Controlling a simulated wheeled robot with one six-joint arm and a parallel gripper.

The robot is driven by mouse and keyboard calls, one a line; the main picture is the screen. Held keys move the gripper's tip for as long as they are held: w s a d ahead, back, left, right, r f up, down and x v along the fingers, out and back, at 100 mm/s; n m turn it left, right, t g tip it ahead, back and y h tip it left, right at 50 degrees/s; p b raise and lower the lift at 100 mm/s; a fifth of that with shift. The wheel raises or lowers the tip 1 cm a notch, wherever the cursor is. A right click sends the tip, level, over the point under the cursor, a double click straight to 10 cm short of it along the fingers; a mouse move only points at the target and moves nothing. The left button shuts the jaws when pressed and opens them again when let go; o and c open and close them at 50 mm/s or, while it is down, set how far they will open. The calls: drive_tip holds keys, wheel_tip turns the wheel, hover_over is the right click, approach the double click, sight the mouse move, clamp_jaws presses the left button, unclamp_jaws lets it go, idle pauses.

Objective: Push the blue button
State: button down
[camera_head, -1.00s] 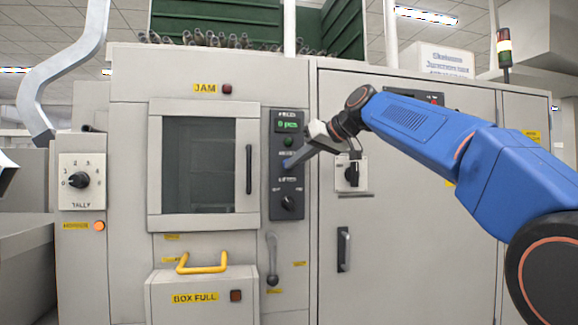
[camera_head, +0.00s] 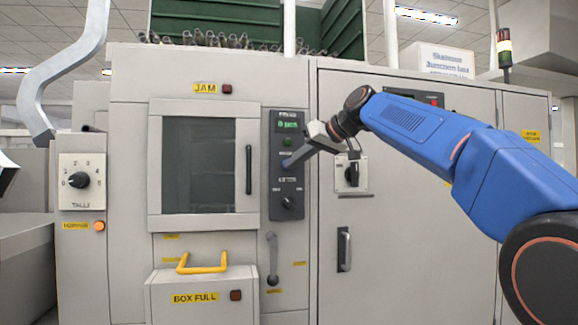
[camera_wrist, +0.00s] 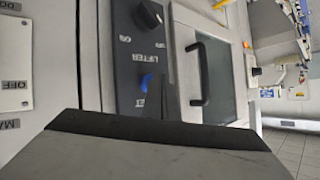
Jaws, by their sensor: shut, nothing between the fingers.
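The blue button (camera_wrist: 145,83) shows in the wrist view as a small blue patch on the dark control panel, partly hidden by my fingertips. My gripper (camera_head: 288,162) is shut and empty, its tip at the panel in the head view, right over the button's place. In the wrist view the dark fingers (camera_wrist: 157,100) reach up to the button's edge. I cannot tell whether they touch it or whether it is pressed in. The dark panel (camera_head: 296,215) also holds a green display, a green button (camera_head: 287,142) above, and a black knob (camera_head: 289,203) below.
Left of the panel is a windowed door with a black handle (camera_head: 249,170). Right of it are a rotary switch (camera_head: 352,174) under my forearm and a cabinet handle (camera_head: 344,249). A lever (camera_head: 272,258) and a yellow-handled box (camera_head: 202,263) sit below.

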drive_tip(key=shift+w, duration=0.2)
idle(0.3)
idle(0.3)
drive_tip(key=shift+s+d, duration=0.2)
drive_tip(key=shift+s, duration=0.7)
drive_tip(key=shift+s+d, duration=0.25)
drive_tip(key=shift+s, duration=0.55)
drive_tip(key=shift+s+d, duration=0.2)
drive_tip(key=shift+s, duration=0.6)
drive_tip(key=shift+s+d, duration=0.25)
drive_tip(key=shift+s, duration=0.55)
drive_tip(key=s+d+f+m+h, duration=0.2)
drive_tip(key=s+d+f, duration=0.8)
drive_tip(key=f, duration=0.7)
drive_tip(key=s+d+f+m+g+h, duration=0.1)
drive_tip(key=s+d+f+m+h, duration=0.2)
drive_tip(key=s+d+f, duration=0.7)
drive_tip(key=s+d+f+m+g+h, duration=0.1)
drive_tip(key=s+d+f+m+h, duration=0.2)
drive_tip(key=s+d+f, duration=0.8)
drive_tip(key=s+f+h, duration=0.1)
drive_tip(key=s+f, duration=0.2)
drive_tip(key=f, duration=0.4)
drive_tip(key=s+f+h, duration=0.1)
drive_tip(key=s+f, duration=0.3)
drive_tip(key=f, duration=0.3)
